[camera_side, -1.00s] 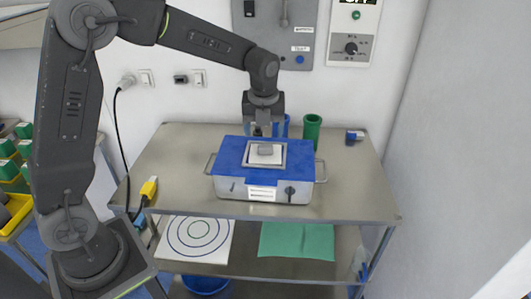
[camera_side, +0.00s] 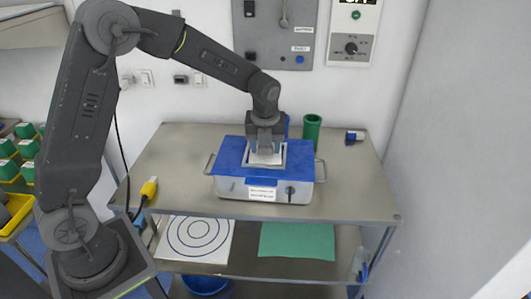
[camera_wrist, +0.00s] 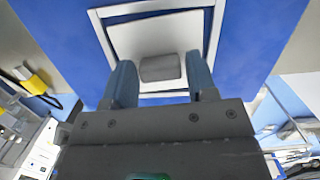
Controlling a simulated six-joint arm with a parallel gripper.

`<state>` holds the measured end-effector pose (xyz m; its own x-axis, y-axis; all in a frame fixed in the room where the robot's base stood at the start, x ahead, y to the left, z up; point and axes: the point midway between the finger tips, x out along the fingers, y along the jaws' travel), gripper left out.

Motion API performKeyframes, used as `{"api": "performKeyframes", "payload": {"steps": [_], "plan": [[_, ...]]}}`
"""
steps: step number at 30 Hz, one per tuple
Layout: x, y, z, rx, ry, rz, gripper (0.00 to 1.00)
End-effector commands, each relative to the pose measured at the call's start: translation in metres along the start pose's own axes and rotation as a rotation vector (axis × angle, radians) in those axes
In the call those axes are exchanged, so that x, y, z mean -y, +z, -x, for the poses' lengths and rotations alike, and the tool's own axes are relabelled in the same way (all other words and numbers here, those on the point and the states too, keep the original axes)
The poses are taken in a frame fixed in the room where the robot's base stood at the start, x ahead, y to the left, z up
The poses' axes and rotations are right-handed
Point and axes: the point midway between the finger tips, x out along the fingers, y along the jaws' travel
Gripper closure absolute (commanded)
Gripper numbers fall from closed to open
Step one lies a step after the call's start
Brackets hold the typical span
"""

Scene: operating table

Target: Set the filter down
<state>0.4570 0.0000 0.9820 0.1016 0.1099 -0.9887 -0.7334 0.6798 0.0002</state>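The filter is a white square plate with a grey block handle on it. It lies within a silver square frame on the blue-topped metal box, in the side view (camera_side: 263,160) and in the wrist view (camera_wrist: 160,38). My gripper (camera_side: 265,150) is low over the middle of the filter and hides most of its handle in the side view. In the wrist view my gripper (camera_wrist: 159,60) has its two blue-grey fingers apart, one on each side of the grey handle (camera_wrist: 160,68). Narrow gaps seem to remain; contact is hard to judge.
The box (camera_side: 228,186) stands on a steel table (camera_side: 350,200). A green cup (camera_side: 312,128) stands behind it, and a small blue-and-grey item (camera_side: 355,136) lies at the back right. A yellow connector (camera_side: 149,188) is at the left edge. The table's right side is clear.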

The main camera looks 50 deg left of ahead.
Motion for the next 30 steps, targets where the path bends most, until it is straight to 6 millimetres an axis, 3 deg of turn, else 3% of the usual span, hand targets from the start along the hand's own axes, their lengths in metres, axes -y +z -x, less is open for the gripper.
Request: {"api": "performKeyframes", "payload": {"steps": [11,22,29,30], "plan": [[0.000,0.000,0.001,0.000,-0.001,0.000,0.84],[0.001,0.002,0.009,0.002,-0.003,0.000,0.85],[0.001,0.007,0.042,0.004,-0.005,0.002,0.85],[-0.008,0.010,0.047,0.003,-0.003,0.005,0.85]]}}
